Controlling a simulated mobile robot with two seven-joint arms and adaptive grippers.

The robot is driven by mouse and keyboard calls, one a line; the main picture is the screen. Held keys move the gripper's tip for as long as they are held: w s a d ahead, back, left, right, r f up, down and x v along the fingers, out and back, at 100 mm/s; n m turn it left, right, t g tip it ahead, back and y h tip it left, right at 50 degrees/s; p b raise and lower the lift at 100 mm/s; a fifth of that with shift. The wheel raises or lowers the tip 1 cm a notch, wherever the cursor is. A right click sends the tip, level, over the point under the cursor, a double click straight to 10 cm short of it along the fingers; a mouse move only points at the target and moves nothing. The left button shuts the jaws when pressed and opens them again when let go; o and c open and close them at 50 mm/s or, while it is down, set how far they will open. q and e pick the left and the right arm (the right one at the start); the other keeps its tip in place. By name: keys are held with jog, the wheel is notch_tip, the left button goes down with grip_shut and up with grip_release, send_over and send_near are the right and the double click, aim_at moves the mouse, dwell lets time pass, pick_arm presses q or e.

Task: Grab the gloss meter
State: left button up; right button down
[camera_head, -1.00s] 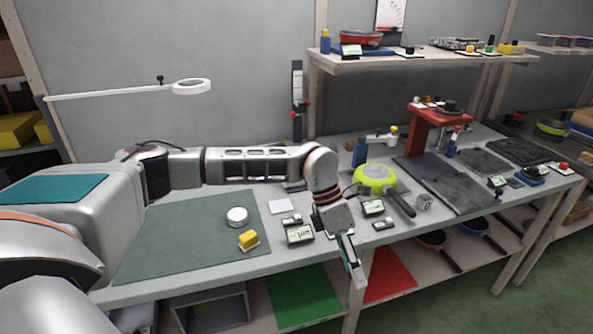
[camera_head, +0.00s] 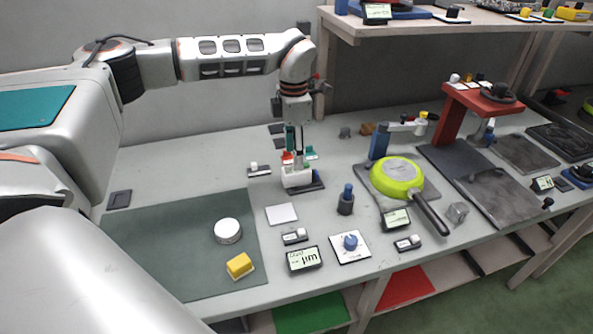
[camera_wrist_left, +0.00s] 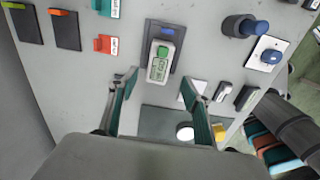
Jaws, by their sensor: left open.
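In the head view this meter (camera_head: 297,178) stands toward the back of the bench, partly hidden by my gripper. My left gripper (camera_head: 295,155) points down just above it, open and empty. In the left wrist view the two teal-padded fingers (camera_wrist_left: 160,84) are spread to either side of the meter's near end. Whether they touch it I cannot tell. My right gripper is not in view.
A lime-green pan (camera_head: 397,175) lies right of the meter, its handle toward the front. A dark blue-topped cylinder (camera_head: 346,203), a white tile (camera_head: 282,214) and a blue-knob panel (camera_head: 350,246) stand nearer. A green mat (camera_head: 185,250) holds a white puck and yellow block.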

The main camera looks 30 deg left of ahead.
aim_at(296, 175)
pick_arm(q)
jog(key=shift+s+d+f, duration=0.1)
jog(key=shift+d+f, duration=0.05)
jog(key=shift+f, duration=0.75)
jog(key=f, duration=0.2)
jog(key=w+f, duration=0.1)
jog(key=f, duration=0.2)
jog(key=shift+w+d+b, duration=0.1)
jog(key=shift+b, duration=0.2)
grip_shut()
